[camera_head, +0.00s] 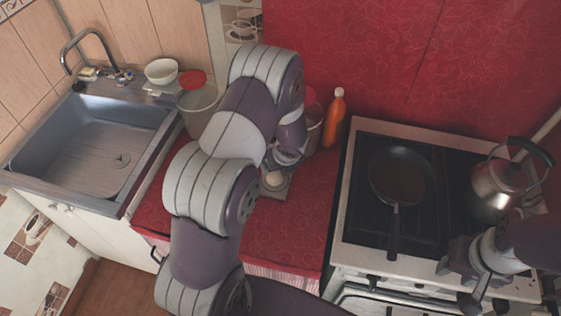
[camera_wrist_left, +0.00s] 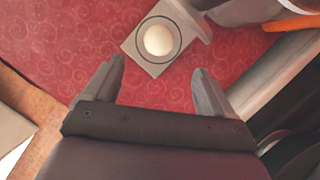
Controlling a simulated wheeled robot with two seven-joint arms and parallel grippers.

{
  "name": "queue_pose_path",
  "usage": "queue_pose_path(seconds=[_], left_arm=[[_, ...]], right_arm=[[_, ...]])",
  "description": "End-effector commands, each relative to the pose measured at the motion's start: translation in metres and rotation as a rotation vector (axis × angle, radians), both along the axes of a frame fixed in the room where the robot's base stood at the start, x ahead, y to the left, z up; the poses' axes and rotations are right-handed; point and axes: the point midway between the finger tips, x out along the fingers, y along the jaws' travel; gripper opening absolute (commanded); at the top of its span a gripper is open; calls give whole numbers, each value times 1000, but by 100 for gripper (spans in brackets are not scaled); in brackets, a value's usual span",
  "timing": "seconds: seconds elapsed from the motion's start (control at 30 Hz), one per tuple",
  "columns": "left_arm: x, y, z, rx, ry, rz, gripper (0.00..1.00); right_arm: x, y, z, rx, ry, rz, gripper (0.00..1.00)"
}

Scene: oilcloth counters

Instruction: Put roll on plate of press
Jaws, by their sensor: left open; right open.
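The roll (camera_wrist_left: 158,40), a pale round ball, sits inside the dark ring on the grey square plate of the press (camera_wrist_left: 134,45) in the left wrist view. In the head view the roll (camera_head: 274,179) and press (camera_head: 279,192) show on the red counter, partly covered by my left arm. My left gripper (camera_wrist_left: 159,70) is open and empty, its fingers apart on the near side of the press, not around the roll. In the head view its fingers are mostly hidden by the arm. My right gripper (camera_head: 459,284) is open and empty over the stove's front edge.
The stove (camera_head: 345,228) at right carries a frying pan (camera_head: 398,178) and a kettle (camera_head: 494,191). An orange bottle (camera_head: 334,120) and a red-lidded container (camera_head: 196,103) stand behind the arm. A sink (camera_head: 90,145) is at left. The red counter's front (camera_head: 290,240) is clear.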

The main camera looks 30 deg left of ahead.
Motion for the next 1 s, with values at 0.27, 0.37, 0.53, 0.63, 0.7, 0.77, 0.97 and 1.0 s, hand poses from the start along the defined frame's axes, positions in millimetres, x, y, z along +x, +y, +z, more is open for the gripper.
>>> queue_pose_path(seconds=[0.27, 0.37, 0.53, 0.63, 0.7, 0.77, 0.97, 1.0], left_arm=[[2, -48, 68, 167, 74, -966, 85], [-32, -87, 110, 407, 156, -1869, 85], [-121, -104, 147, -763, -294, 2906, 85], [-155, -96, 155, -656, -267, 2456, 85], [-167, -91, 157, -611, -255, 2295, 85], [-171, -89, 157, -592, -249, 2237, 85], [-172, -89, 157, -589, -249, 2228, 85], [-171, -89, 157, -589, -248, 2228, 85]], right_arm=[[0, 0, 2, 0, 0, 0, 43], [0, 0, 2, 0, 0, 0, 43], [0, 0, 1, 0, 0, 0, 43], [0, 0, 1, 0, 0, 0, 43], [0, 0, 1, 0, 0, 0, 43], [0, 0, 1, 0, 0, 0, 43], [0, 0, 2, 0, 0, 0, 43], [0, 0, 2, 0, 0, 0, 43]])
